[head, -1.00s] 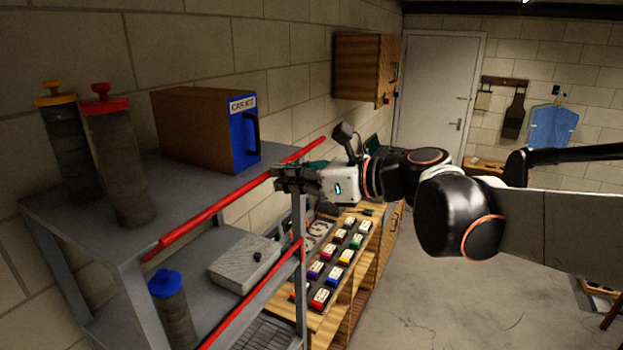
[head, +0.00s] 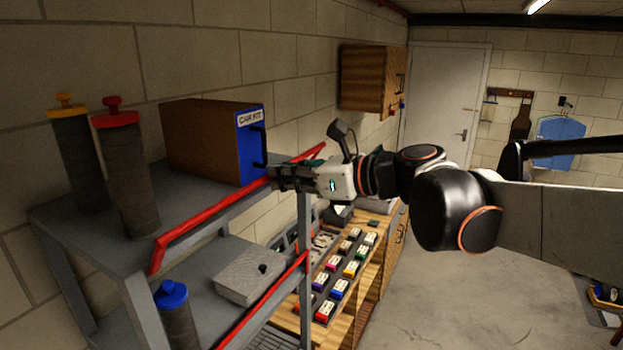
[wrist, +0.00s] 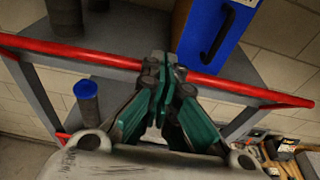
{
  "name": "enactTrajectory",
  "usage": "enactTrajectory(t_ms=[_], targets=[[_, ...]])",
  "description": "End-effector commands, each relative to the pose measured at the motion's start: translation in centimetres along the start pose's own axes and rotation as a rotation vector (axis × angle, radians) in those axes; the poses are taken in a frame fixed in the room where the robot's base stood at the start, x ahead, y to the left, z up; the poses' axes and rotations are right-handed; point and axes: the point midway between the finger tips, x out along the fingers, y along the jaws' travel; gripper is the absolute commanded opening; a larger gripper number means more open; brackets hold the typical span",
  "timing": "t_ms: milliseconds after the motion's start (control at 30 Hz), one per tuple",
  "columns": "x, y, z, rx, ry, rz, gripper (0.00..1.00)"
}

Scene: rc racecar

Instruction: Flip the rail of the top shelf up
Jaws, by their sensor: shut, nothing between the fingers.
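The red rail (head: 215,210) of the top shelf (head: 190,205) runs along its front edge. It stands raised above the edge, with a short red end leg showing at the near left. My gripper (head: 272,178) is shut and empty, reaching from the right to the rail near the blue-fronted box. In the wrist view, the closed fingertips (wrist: 166,62) overlap the red rail (wrist: 245,88); they are at it or very near, but I cannot tell whether they touch. The fingers hide a short piece of the rail.
On the top shelf stand a box with a blue front (head: 251,142), a yellow-capped cylinder (head: 78,150) and a red-capped cylinder (head: 127,175). The lower shelf has its own red rail (head: 270,298) and a grey box (head: 248,272). Open floor (head: 450,300) lies to the right.

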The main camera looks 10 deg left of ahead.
Motion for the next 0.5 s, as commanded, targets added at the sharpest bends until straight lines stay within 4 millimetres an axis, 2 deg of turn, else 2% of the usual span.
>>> enactTrajectory(t_ms=[500], targets=[[0.9, 0.0, 1.4, 0.000, -0.001, 0.000, 0.00]])
